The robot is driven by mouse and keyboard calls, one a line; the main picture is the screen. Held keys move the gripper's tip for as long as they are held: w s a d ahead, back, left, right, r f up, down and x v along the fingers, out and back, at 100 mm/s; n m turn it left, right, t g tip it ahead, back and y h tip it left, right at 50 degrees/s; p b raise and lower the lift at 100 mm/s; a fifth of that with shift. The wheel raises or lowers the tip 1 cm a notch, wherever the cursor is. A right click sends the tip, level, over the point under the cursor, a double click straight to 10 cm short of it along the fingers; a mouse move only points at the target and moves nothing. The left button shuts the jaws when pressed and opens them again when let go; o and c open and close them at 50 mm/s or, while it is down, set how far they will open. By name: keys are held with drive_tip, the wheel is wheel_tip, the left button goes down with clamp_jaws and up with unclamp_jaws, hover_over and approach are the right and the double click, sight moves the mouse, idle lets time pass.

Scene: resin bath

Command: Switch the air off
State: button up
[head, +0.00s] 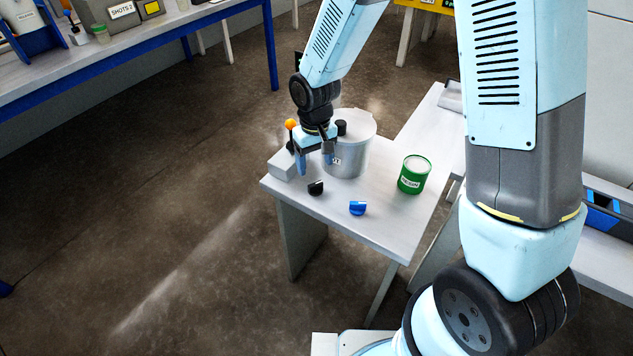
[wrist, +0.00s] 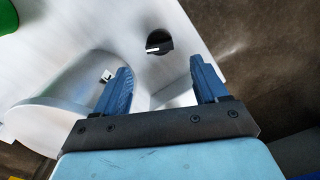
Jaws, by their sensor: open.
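My gripper (head: 316,164) hangs over the left part of a small light table, beside a silver pot. It is open and empty, its two blue fingers (wrist: 162,70) pointing down. A black knob (head: 316,187) with a white pointer line sits on the tabletop just in front of the fingers. In the wrist view the black knob (wrist: 158,44) lies beyond the fingertips, between their lines and apart from both. A blue knob (head: 357,208) sits to its right near the front edge. A lever with an orange ball (head: 291,124) stands behind my gripper at a grey box. I cannot read which control is air.
The silver pot (head: 350,158) stands close to my gripper's right finger. A green resin can (head: 414,174) is further right on the table. The front of the tabletop is clear around the knobs. A blue-edged bench (head: 150,45) stands at the back left.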

sight(315, 184)
wheel_tip(315, 184, down, 8)
drive_tip(key=shift+f, duration=0.15)
idle(0.3)
drive_tip(key=c, duration=1)
drive_tip(key=shift+d, duration=0.15)
drive_tip(key=shift+c, duration=0.3)
drive_tip(key=shift+n, duration=2.7)
drive_tip(key=shift+a+n, duration=0.2)
drive_tip(key=shift+n, duration=0.1)
drive_tip(key=o, duration=1.1)
drive_tip(key=shift+c, duration=0.2)
